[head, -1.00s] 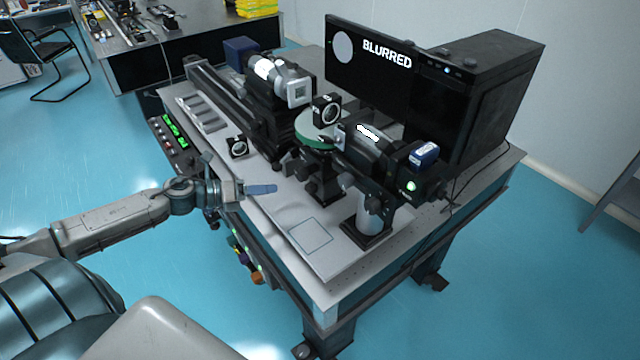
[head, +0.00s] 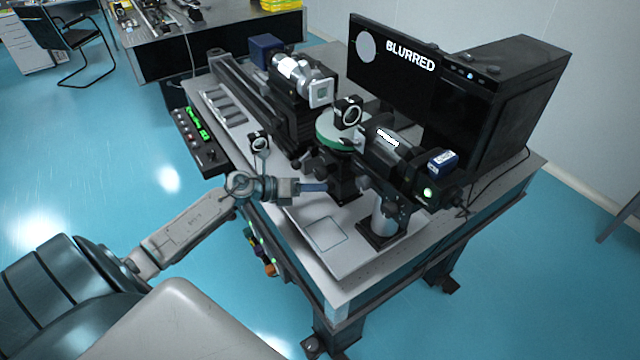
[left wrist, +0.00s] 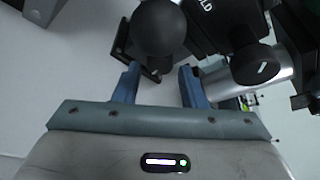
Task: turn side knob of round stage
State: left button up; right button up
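I cannot tell for sure which is the stage's side knob. My left gripper (head: 314,187) reaches in over the table's near edge, just below the stage. Its blue fingers are apart and empty in the left wrist view (left wrist: 160,86). My right gripper is not in view.
A lens mount (head: 347,112) stands at the stage and a small one (head: 259,142) to the left. A dark cylinder device (head: 390,150) is right of the stage, a monitor (head: 395,65) behind. A bare plate (head: 325,235) lies at the front. A control box (head: 200,140) hangs at the left.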

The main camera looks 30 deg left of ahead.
pick_arm(q)
jog(key=shift+x, duration=1.1)
jog(key=c, duration=0.7)
jog(key=shift+f, duration=0.1)
jog(key=o, duration=0.7)
